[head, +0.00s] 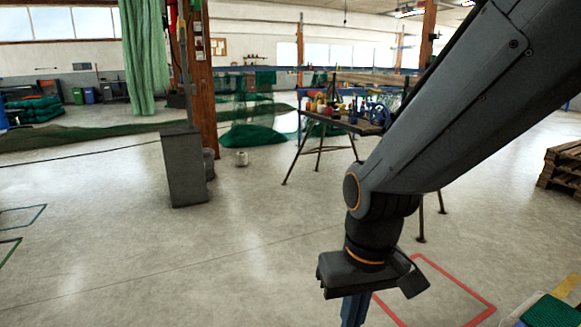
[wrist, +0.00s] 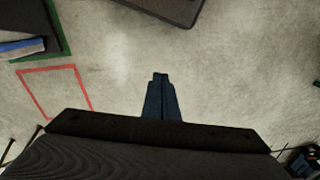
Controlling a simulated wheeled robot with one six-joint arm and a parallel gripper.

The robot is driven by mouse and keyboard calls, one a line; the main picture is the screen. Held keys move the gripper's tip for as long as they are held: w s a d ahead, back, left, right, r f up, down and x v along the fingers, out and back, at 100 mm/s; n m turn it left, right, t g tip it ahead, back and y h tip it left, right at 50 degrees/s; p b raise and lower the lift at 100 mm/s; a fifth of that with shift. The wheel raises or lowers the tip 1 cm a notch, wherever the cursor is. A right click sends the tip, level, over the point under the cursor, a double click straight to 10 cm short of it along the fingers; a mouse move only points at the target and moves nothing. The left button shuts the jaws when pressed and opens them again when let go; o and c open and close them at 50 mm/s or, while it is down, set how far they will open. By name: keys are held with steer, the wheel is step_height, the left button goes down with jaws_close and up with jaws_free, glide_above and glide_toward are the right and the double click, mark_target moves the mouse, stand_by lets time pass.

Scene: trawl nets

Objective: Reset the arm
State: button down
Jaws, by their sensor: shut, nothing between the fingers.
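My arm (head: 450,110) reaches in from the upper right of the head view and bends down at the wrist. My gripper (head: 354,310) points down at the bottom of the head view, over bare floor beside a red-outlined square (head: 425,300). In the wrist view the two blue fingers of my gripper (wrist: 160,78) lie together, shut and empty. The same red outline (wrist: 57,90) shows at the left of the wrist view. In the head view the fingertips are cut off by the frame's lower edge.
A trestle table (head: 345,124) with various items stands behind my arm. A grey cabinet (head: 184,168) stands near a wooden post (head: 203,80). Pallets (head: 563,168) are at the right edge. Green nets (head: 253,135) lie at the back. The floor at left centre is clear.

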steer(key=s+d+r+m+p, duration=0.2)
steer(key=d+r+p, duration=0.7)
steer(key=r+p, duration=0.2)
steer(key=p, duration=0.2)
steer(key=shift+s+d+r+m+h+p, duration=0.15)
steer(key=shift+r+m+h+p, duration=0.1)
steer(key=shift+m+h+p, duration=0.1)
